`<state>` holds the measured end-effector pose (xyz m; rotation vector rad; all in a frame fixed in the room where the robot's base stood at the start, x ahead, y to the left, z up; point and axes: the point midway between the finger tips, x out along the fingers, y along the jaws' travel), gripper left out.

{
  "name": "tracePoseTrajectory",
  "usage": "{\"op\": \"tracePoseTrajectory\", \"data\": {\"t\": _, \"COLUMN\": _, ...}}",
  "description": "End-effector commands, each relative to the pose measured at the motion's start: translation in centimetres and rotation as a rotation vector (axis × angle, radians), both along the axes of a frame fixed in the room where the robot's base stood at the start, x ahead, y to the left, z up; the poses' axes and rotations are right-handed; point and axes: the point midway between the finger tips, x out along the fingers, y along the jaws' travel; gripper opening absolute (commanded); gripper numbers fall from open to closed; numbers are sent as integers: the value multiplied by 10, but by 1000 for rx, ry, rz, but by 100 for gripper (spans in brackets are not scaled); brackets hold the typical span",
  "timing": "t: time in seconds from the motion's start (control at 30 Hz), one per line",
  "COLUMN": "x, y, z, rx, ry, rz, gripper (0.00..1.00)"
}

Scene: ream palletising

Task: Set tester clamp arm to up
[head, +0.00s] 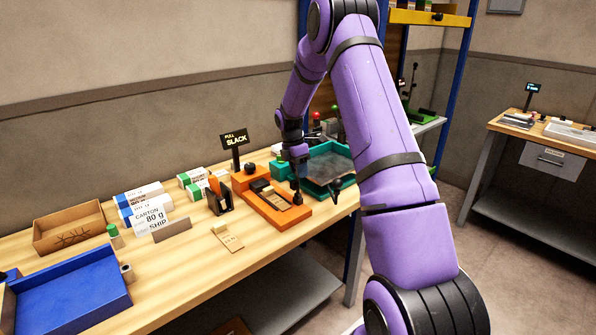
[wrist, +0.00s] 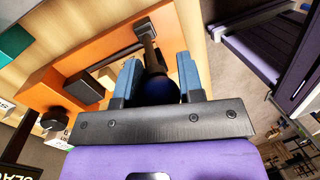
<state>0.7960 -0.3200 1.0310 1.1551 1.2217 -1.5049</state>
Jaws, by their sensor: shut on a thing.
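The tester is an orange base (head: 262,212) on the wooden bench, with a tan piece and dark blocks on it. It also fills much of the wrist view (wrist: 60,78). Its clamp arm (wrist: 147,38) is a dark bar ending in a round dark knob (wrist: 160,88). My gripper (head: 297,188) is at the tester's right side. In the wrist view my gripper's blue fingers (wrist: 158,78) are shut on the knob, one on each side. The arm's exact angle is hard to tell, and my gripper hides the knob in the head view.
A teal tray (head: 318,183) stands close behind and right of the tester. A sign reading SLACK (head: 235,140) stands behind it. Left are a black holder (head: 220,204), white cartons, a cardboard box (head: 70,243) and a blue tray (head: 75,290). The bench front is mostly clear.

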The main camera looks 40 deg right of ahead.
Motion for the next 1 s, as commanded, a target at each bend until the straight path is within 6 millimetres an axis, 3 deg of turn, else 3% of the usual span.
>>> {"op": "tracePoseTrajectory", "data": {"t": 0.3, "x": 0, "y": -1, "z": -1, "rx": 2, "ry": 1, "rz": -2, "gripper": 0}}
{"op": "tracePoseTrajectory", "data": {"t": 0.33, "x": 0, "y": -1, "z": -1, "rx": 1, "ry": 1, "rz": -2, "gripper": 37}}
{"op": "tracePoseTrajectory", "data": {"t": 0.43, "x": 0, "y": -1, "z": -1, "rx": 1, "ry": 1, "rz": -2, "gripper": 60}}
{"op": "tracePoseTrajectory", "data": {"t": 0.77, "x": 0, "y": 0, "z": 2, "rx": 1, "ry": 0, "rz": -2, "gripper": 60}}
{"op": "tracePoseTrajectory", "data": {"t": 1.0, "x": 7, "y": 1, "z": 33, "rx": 0, "ry": -3, "rz": -2, "gripper": 60}}
